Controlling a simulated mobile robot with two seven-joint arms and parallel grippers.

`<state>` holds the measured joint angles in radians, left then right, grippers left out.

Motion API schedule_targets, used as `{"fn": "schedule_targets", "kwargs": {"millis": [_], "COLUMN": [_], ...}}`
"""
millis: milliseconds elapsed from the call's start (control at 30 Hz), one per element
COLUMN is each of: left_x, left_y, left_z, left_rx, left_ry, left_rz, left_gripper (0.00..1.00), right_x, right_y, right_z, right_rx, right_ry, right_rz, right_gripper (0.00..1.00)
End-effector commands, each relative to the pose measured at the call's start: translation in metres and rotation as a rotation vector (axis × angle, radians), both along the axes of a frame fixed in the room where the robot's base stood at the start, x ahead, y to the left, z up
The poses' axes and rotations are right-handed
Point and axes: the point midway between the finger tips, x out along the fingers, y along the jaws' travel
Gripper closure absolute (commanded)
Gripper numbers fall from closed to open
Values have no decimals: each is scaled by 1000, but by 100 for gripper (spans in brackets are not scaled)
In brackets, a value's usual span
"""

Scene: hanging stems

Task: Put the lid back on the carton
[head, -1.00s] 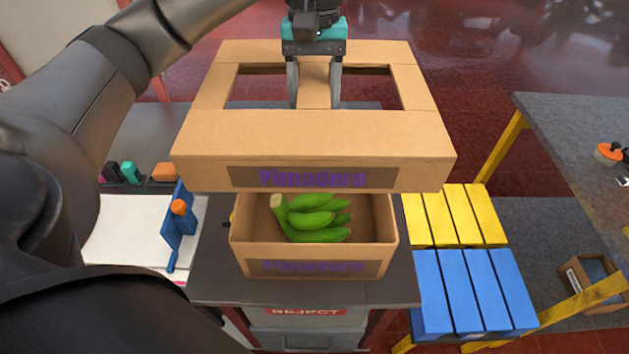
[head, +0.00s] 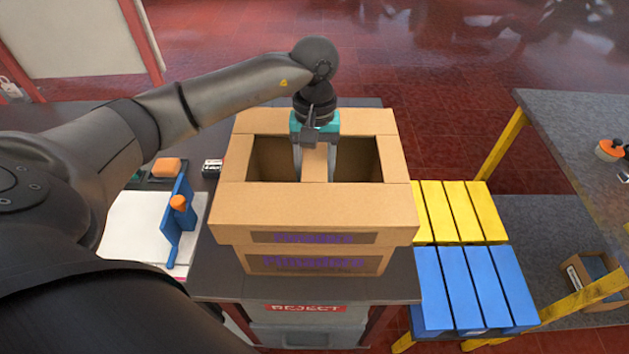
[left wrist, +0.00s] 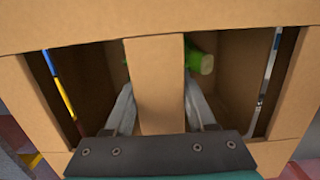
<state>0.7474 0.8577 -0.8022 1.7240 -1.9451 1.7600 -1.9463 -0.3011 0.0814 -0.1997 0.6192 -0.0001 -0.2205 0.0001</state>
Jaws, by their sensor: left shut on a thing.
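The cardboard lid (head: 314,208), with two openings and a central strip, is over the top of the open carton (head: 258,263). The carton stands on the dark table, its lower front showing below the lid's front edge. I cannot tell whether the lid rests fully on it. My left gripper (head: 315,165) is shut on the lid's central strip from above. In the left wrist view its fingers (left wrist: 159,95) flank the strip (left wrist: 156,75), and a green banana stem (left wrist: 202,62) shows beneath. Narrow gaps show beside the carton walls there. My right gripper is not in view.
A blue stand with an orange knob (head: 178,203) and a white board (head: 125,228) are left of the carton. Yellow (head: 462,212) and blue slats (head: 472,290) lie to the right. A grey reject bin (head: 307,315) is below the table's front.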

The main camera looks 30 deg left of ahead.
Motion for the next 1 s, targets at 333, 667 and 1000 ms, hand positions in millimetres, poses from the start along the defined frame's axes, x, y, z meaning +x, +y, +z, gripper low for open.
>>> {"fn": "schedule_targets", "kwargs": {"millis": [333, 667, 1000], "left_x": [0, 0, 0], "left_y": [0, 0, 0], "left_z": [-38, -42, -50], "left_rx": [0, 0, 0], "left_ry": [0, 0, 0], "left_rz": [-1, -1, -1], "left_gripper": [100, 100, 100], "right_x": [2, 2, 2], "right_y": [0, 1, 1], "right_z": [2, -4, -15], "right_rx": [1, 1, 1], "right_ry": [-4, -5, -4], "right_rz": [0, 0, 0], "right_gripper": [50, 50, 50]}}
